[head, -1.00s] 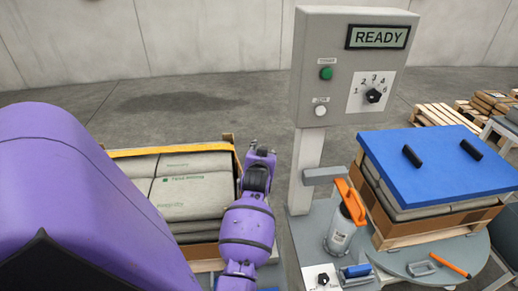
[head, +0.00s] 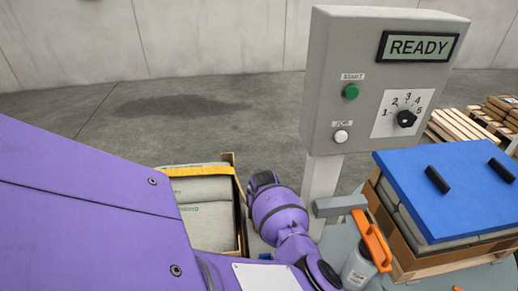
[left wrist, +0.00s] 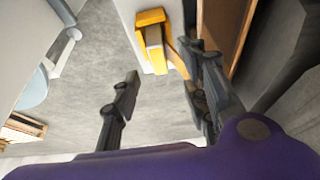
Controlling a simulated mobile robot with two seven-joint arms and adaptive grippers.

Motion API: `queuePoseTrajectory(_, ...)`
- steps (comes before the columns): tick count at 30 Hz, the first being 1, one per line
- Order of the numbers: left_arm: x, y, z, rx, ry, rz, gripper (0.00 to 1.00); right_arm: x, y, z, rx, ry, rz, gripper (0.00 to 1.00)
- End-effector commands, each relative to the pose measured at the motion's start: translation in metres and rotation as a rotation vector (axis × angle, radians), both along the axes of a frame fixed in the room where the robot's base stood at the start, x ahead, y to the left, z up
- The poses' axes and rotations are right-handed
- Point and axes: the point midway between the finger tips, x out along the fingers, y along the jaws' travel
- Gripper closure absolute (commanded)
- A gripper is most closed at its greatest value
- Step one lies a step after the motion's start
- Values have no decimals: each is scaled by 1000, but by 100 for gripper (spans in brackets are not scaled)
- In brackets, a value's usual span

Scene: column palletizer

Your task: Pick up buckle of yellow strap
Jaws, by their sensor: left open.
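The yellow strap (head: 195,171) runs across the top of the stacked bags and bends at the box's right corner in the head view. In the left wrist view, the yellow buckle (left wrist: 151,36) sits near the top centre, with a strap end (left wrist: 178,62) beside it. My left gripper (left wrist: 162,82) is open and empty, its two dark fingers spread below and either side of the buckle, apart from it as far as I can tell. In the head view my purple wrist stands right of the box, and the fingers are hidden. My right gripper is not in view.
The grey control box (head: 375,85) reading READY stands on a post right of my left arm. A blue-lidded stack (head: 440,200) is at the right, with an orange-handled tool (head: 370,240) near it. Open concrete floor (head: 120,125) lies behind the box.

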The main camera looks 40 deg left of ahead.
Motion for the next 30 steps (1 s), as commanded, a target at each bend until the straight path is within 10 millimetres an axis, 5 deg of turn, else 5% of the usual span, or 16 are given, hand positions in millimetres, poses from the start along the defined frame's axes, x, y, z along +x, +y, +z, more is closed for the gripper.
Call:
queuePoseTrajectory(7, 7, 8, -29, -2, 1, 0, 59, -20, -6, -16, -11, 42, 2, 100)
queuePoseTrajectory(15, 18, 19, -64, 0, 2, 1, 59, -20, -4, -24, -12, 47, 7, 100)
queuePoseTrajectory(24, 20, 20, -66, 2, -1, 0, 59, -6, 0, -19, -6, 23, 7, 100)
queuePoseTrajectory(30, 20, 20, -66, 1, -1, 0, 84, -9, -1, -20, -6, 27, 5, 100)
